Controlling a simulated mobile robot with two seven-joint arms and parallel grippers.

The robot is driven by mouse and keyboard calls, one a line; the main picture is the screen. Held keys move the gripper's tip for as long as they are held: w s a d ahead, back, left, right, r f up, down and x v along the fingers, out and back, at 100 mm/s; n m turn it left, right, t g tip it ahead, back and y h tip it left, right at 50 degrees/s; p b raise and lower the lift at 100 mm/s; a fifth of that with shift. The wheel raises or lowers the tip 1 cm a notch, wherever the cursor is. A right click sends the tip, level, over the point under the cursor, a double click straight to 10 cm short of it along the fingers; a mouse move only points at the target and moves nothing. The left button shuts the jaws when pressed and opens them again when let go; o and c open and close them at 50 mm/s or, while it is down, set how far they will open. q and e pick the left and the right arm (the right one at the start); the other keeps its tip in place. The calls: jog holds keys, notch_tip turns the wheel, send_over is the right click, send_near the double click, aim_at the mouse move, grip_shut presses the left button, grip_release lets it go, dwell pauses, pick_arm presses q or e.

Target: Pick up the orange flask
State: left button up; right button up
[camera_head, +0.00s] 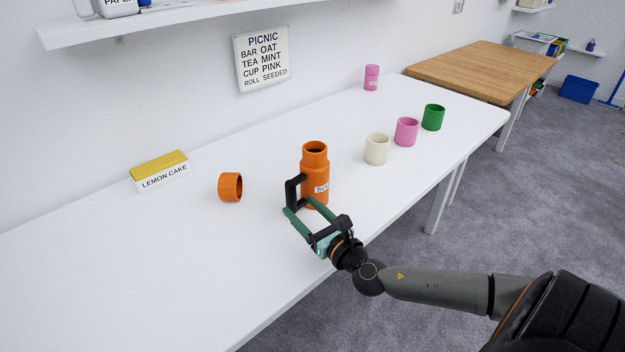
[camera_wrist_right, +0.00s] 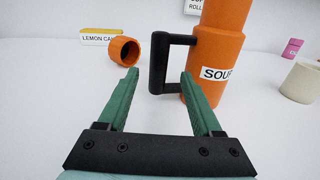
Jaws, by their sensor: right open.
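The orange flask (camera_head: 315,165) stands upright and uncapped on the white table, with a black handle (camera_head: 292,190) on its left side. A white label on it reads SOUP in the right wrist view (camera_wrist_right: 214,45). My right gripper (camera_head: 302,207) is open at the flask's near side. In the wrist view its two green fingers (camera_wrist_right: 158,92) point forward, with the black handle (camera_wrist_right: 158,63) ahead between them. Nothing is held. The orange cap (camera_head: 230,187) lies on the table to the left, also seen in the wrist view (camera_wrist_right: 123,50). My left gripper is not in view.
A yellow-topped LEMON CAKE box (camera_head: 160,171) stands at the left back. Cream (camera_head: 376,149), pink (camera_head: 406,132) and green (camera_head: 433,117) cups stand to the right. A pink container (camera_head: 371,77) is at the far back. The table's left front is clear.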

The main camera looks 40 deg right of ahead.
aim_at(294, 203)
jog(key=shift+w+f, duration=0.15)
jog(key=shift+w, duration=1.1)
jog(key=shift+w+f, duration=0.15)
jog(key=shift+w, duration=1.1)
grip_shut()
jog(key=shift+r, duration=0.1)
